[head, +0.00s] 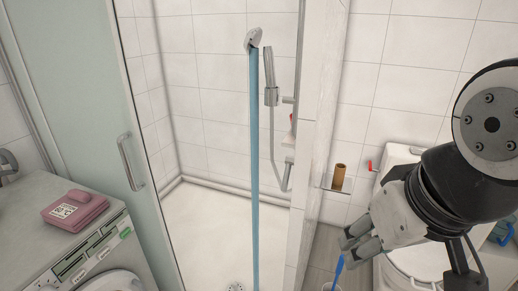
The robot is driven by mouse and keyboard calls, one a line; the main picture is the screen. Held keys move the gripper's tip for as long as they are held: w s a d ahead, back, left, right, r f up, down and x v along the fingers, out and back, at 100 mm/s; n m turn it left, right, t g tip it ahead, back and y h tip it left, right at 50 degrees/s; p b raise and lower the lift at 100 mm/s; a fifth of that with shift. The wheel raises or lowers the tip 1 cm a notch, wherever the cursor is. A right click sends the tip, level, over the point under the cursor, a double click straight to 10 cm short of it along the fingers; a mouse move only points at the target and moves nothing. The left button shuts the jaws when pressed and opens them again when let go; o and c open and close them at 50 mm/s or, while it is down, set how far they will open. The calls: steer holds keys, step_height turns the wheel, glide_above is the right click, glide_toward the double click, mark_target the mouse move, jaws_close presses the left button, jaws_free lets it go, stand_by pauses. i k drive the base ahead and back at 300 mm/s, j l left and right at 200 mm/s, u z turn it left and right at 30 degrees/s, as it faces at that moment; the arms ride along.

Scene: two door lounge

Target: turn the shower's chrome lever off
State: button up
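The shower stall (215,110) stands open in the middle of the head view. A pale shower head (252,39) is at its top, and a straight blue column (254,165), apparently running water, drops from it to the floor. A hand shower (270,82) and its hose hang beside the column. The chrome lever cannot be made out; the wall fittings are seen edge-on and partly hidden by the partition edge. My gripper (352,243) is outside the stall, right of the partition and low in front of the toilet. Its fingers point left and hold nothing visible; their gap is unclear.
The tiled partition (318,120) stands between my arm and the stall.

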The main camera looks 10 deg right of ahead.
mark_target(289, 161)
steer(key=i+l+u, duration=0.15)
steer(key=u, duration=0.25)
steer(key=i+l+u, duration=0.25)
steer(key=u, duration=0.2)
steer(key=i+l+u, duration=0.2)
steer(key=u, duration=0.2)
steer(key=l, duration=0.1)
